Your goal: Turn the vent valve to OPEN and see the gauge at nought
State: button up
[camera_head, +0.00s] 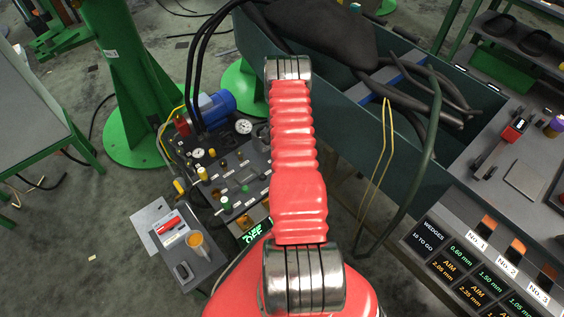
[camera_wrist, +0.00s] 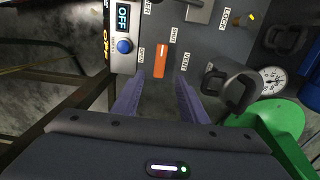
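The vent valve's orange lever (camera_wrist: 160,60) lies on the dark panel in the wrist view, between OPEN and SHUT labels, with a VENT label to its right. My gripper (camera_wrist: 160,82) has two purple fingers spread apart, with nothing between them. Its tips stand on either side of the lever's near end, and I cannot tell whether they touch it. A round white gauge (camera_wrist: 272,79) shows at right in the wrist view; its needle is too small to read. The head view shows a white gauge (camera_head: 243,126) on the panel. My gripper is hidden there behind my red arm.
A small display (camera_wrist: 123,15) reads OFF above a blue knob (camera_wrist: 124,46), left of the lever. Black handles (camera_wrist: 238,92) stand close right of my fingers. A green stand (camera_wrist: 280,120) is at right. In the head view, a long dark bin (camera_head: 330,105) holds hoses.

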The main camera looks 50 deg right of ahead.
notch_tip(320, 180, down, 12)
jog(key=shift+f, duration=0.1)
dwell(0.6)
jog(key=shift+c, duration=0.5)
grip_shut()
jog(key=shift+s+d, duration=0.15)
jog(key=shift+d, duration=0.1)
jog(key=shift+a, duration=0.15)
